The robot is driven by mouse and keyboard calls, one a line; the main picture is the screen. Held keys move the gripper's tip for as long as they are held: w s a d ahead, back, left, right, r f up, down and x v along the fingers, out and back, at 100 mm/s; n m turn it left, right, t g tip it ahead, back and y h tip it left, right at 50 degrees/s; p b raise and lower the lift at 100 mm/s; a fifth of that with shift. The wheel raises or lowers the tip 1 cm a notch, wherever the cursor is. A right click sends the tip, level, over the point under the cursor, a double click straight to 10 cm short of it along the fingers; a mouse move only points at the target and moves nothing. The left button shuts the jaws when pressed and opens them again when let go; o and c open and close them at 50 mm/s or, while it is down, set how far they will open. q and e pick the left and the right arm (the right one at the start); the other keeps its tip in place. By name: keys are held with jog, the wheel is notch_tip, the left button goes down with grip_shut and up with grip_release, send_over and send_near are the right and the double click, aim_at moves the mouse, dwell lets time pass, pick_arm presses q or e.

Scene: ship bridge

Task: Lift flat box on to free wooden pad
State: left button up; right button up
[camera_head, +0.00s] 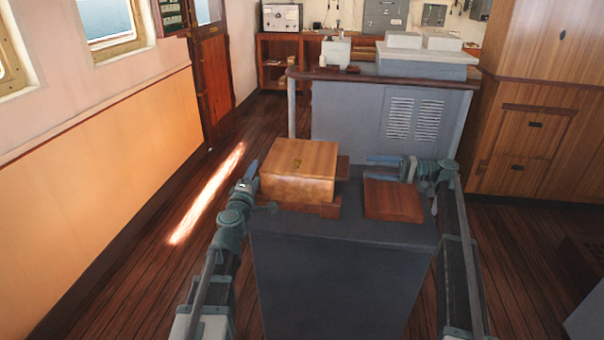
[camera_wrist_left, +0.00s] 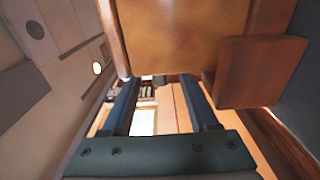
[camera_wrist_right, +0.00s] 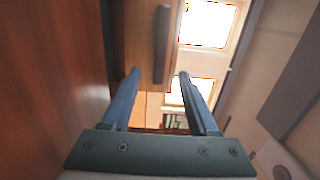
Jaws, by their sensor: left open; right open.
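The flat box (camera_head: 298,170) is a light-brown wooden box on the left of the grey cabinet top. Dark wooden support (camera_head: 329,210) shows under its front and right edges. The free wooden pad (camera_head: 393,201), flat and reddish-brown, lies bare to its right. My left gripper (camera_head: 252,170) is open at the box's left side, with nothing between its fingers. The left wrist view shows the box (camera_wrist_left: 180,40) just ahead of the open fingers and a wooden block (camera_wrist_left: 258,72) beside it. My right gripper (camera_head: 384,160) is open and empty behind the free pad, its fingers pointing left, apart from the box.
The grey cabinet (camera_head: 335,275) carries the box and pad. Behind it stands a grey console (camera_head: 370,122) with a vent. Wooden cupboards (camera_head: 530,140) are on the right. Open plank floor (camera_head: 130,250) lies to the left, by the orange wall panel (camera_head: 110,165).

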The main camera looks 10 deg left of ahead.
aim_at(261, 158)
pick_arm(q)
jog(key=w, duration=0.8)
jog(key=shift+w, duration=0.3)
pick_arm(e)
jog(key=a, duration=0.8)
jog(key=shift+a, duration=0.3)
pick_arm(q)
jog(key=shift+c, duration=0.3)
pick_arm(e)
jog(key=shift+c, duration=0.3)
pick_arm(q)
grip_shut()
pick_arm(e)
grip_shut()
jog(key=shift+d, duration=0.1)
